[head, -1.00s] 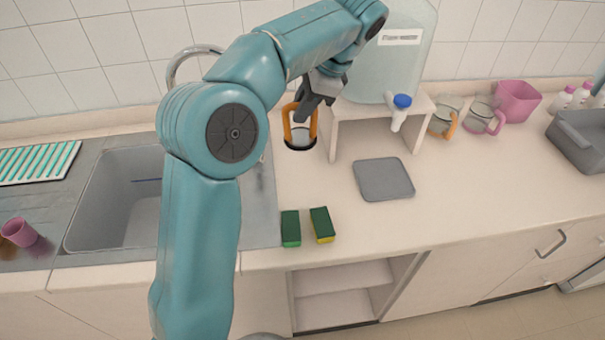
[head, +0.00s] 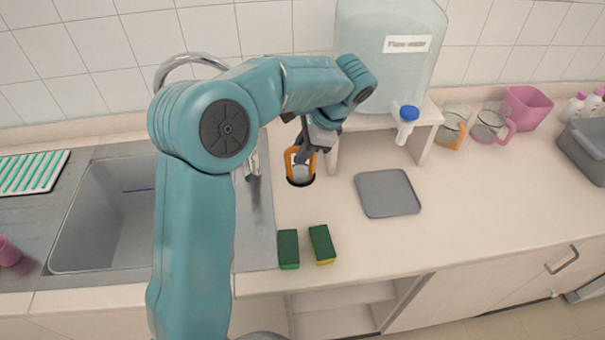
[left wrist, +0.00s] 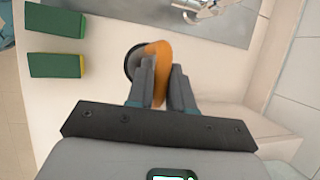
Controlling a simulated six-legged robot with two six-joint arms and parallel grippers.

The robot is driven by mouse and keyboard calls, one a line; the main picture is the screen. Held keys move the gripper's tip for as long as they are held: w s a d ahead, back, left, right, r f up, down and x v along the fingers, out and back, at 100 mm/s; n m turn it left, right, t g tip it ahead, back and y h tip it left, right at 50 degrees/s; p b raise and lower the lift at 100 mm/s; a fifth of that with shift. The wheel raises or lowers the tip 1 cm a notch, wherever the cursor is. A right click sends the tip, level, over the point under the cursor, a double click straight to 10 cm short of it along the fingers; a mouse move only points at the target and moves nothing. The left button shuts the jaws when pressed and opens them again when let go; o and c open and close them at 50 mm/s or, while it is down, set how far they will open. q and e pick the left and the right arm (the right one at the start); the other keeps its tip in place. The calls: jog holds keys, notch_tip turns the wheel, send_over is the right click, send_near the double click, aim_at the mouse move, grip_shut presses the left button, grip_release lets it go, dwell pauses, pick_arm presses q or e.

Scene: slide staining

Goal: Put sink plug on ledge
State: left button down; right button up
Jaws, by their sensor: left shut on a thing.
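The sink plug (head: 301,182), with a dark round rim, a pale middle and an orange loop handle, is at my left gripper (head: 303,152), right of the sink. In the left wrist view, the gripper (left wrist: 160,78) is shut on the plug's orange handle (left wrist: 160,58); the dark rim shows partly behind the fingers. I cannot tell whether the plug touches the counter. A pale raised ledge (head: 40,137) runs along the wall behind the sink. My right gripper is not in view.
The sink (head: 95,225) lies left, partly hidden by my left arm. A stand (head: 429,138) with a water tank is behind the plug. A grey mat (head: 388,194) and two green sponges (head: 288,248) lie nearby. Mugs (head: 490,125) stand at the back right.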

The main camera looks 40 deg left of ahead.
aim_at(303, 173)
pick_arm(q)
notch_tip(303, 173, down, 8)
jog(key=shift+r, duration=0.25)
jog(key=shift+a+f, duration=0.1)
jog(key=shift+f, duration=0.2)
jog(key=shift+f, duration=0.15)
jog(key=c, duration=1)
grip_release()
